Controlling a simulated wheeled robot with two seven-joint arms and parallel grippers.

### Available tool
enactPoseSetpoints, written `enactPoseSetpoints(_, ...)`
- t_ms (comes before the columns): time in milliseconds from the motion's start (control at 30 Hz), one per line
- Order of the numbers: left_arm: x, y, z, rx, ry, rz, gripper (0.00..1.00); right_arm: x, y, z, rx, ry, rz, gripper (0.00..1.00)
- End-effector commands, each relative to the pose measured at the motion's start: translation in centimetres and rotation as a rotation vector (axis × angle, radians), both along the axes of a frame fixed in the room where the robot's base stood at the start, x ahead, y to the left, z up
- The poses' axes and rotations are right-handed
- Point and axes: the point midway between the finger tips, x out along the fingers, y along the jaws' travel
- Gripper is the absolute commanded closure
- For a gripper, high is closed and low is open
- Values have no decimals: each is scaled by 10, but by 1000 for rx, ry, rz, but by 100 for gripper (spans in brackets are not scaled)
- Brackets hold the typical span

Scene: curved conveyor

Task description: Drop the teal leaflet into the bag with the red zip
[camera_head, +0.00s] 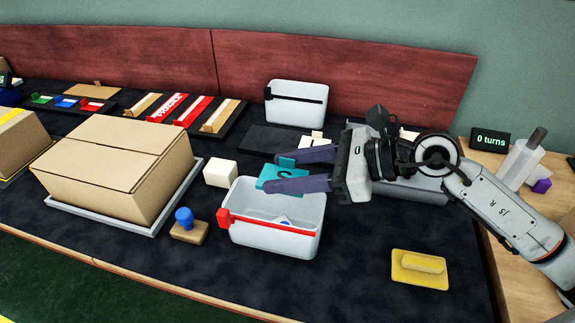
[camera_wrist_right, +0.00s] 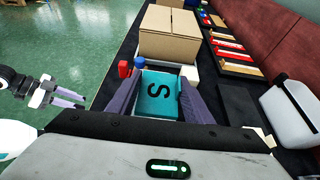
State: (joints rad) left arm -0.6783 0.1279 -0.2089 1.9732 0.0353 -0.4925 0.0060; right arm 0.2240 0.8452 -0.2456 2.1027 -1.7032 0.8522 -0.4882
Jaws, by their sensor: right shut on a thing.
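The teal leaflet (camera_head: 283,180) is between the fingers of my right gripper (camera_head: 284,171), which is shut on it. In the right wrist view the leaflet (camera_wrist_right: 158,97) shows a dark curved mark. The white bag with the red zip (camera_head: 275,238) stands open on the dark table, and the leaflet is above its far side. A small blue and white thing (camera_head: 284,223) shows inside the bag. In the right wrist view the leaflet and fingers hide most of the bag. My left gripper (camera_wrist_right: 70,98) shows there at the left, fingers apart and empty.
A white bag with a black zip (camera_head: 297,102) stands behind. A cardboard box (camera_head: 115,165) on a grey tray is left, with a white cube (camera_head: 220,174) and a blue-knobbed stamp (camera_head: 187,225) beside the bag.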

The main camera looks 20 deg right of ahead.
Motion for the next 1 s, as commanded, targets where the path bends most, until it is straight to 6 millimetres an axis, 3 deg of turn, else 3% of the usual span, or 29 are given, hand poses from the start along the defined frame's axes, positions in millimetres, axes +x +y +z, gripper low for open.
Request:
enactPoseSetpoints(133, 0, -2, -14, 1, 3, -4, 69, 0, 0, -23, 2, 2, -1, 75)
enactPoseSetpoints(300, 3, -5, -16, -9, -10, -6, 69, 0, 0, -40, 2, 0, 0, 75)
enactPoseSetpoints(633, -3, -6, -18, -14, 1, -6, 69, 0, 0, -42, 1, 0, -1, 75)
enactPoseSetpoints(667, -4, -6, -19, -14, 2, -6, 69, 0, 0, -42, 1, 0, -1, 52)
enactPoseSetpoints(767, -4, -6, -19, -12, 2, -7, 69, 0, 0, -42, 1, 0, -1, 36)
enactPoseSetpoints(1000, -4, -5, -19, -9, 2, -9, 69, 0, 0, -43, 1, 0, 0, 32)
